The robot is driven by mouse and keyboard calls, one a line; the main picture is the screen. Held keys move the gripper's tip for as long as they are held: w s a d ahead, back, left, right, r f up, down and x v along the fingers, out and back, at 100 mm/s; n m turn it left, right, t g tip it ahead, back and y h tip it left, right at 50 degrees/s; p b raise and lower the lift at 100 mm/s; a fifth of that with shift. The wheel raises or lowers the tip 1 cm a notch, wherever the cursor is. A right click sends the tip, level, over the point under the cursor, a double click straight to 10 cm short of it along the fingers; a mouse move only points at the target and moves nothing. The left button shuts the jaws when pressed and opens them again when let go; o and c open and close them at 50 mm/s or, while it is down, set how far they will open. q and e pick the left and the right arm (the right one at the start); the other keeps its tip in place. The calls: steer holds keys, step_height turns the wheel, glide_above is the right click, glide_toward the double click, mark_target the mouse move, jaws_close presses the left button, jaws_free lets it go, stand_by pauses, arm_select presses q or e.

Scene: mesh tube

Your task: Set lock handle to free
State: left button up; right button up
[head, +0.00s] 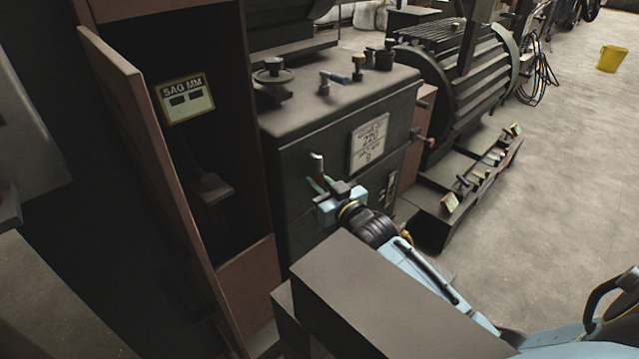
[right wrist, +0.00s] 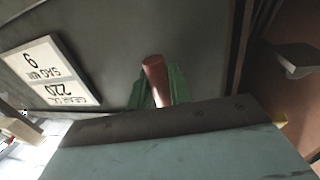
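The lock handle appears to be the short reddish-brown rod (right wrist: 156,78) on the dark machine face in the right wrist view. In the head view a small lever with a pale tip (head: 317,160) sticks out at that place. My right gripper (head: 321,184) is at the machine's front. Its two green fingers (right wrist: 158,88) lie on either side of the rod in the right wrist view. Whether they press on it I cannot tell. The rod's lower end is hidden behind the gripper body. My left gripper is not in view.
A label plate (head: 369,143) is fixed on the dark gearbox (head: 300,125), close to my right gripper. A brown cabinet with an open door (head: 140,150) stands at the left. A ribbed motor (head: 470,75) stands behind. Free floor and a yellow bucket (head: 611,59) are at the right.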

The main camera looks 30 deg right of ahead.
mark_target(326, 151)
jaws_close()
